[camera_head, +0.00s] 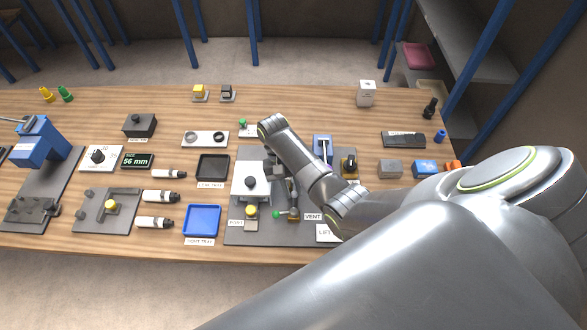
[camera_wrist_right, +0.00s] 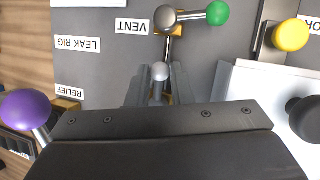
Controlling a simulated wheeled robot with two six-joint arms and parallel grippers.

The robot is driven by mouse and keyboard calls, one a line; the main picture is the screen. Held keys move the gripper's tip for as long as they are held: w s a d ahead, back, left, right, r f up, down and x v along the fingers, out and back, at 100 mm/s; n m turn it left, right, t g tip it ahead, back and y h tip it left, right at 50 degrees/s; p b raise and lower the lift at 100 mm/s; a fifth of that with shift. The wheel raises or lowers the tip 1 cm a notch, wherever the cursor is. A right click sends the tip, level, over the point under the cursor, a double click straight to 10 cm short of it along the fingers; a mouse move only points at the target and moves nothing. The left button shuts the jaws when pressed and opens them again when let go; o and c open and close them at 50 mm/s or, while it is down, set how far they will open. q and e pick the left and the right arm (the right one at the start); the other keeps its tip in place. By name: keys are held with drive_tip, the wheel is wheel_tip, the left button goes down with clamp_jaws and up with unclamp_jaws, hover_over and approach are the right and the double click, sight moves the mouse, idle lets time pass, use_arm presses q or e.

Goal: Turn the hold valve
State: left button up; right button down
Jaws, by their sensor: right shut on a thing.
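My right gripper (camera_wrist_right: 160,78) is low over the grey leak rig plate (camera_head: 268,236). In the right wrist view its two fingers are shut on a small pale grey ball knob (camera_wrist_right: 160,68), with a thin stem and some brass showing beneath. I cannot read a label for this knob, so I cannot confirm it is the hold valve. Just beyond it is a lever with a green knob (camera_wrist_right: 217,13) beside the VENT label (camera_wrist_right: 137,27); the green knob also shows in the head view (camera_head: 276,214). In the head view my right arm hides much of the rig. My left gripper is not in view.
A purple knob (camera_wrist_right: 25,110) stands left in the wrist view, near the RELIEF label (camera_wrist_right: 70,92). A yellow knob (camera_wrist_right: 291,35) and a white housing (camera_head: 250,183) are close by. A blue tray (camera_head: 202,221) and black tray (camera_head: 212,167) lie left of the rig.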

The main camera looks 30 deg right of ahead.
idle(0.4)
drive_tip(key=c, duration=1.3)
unclamp_jaws()
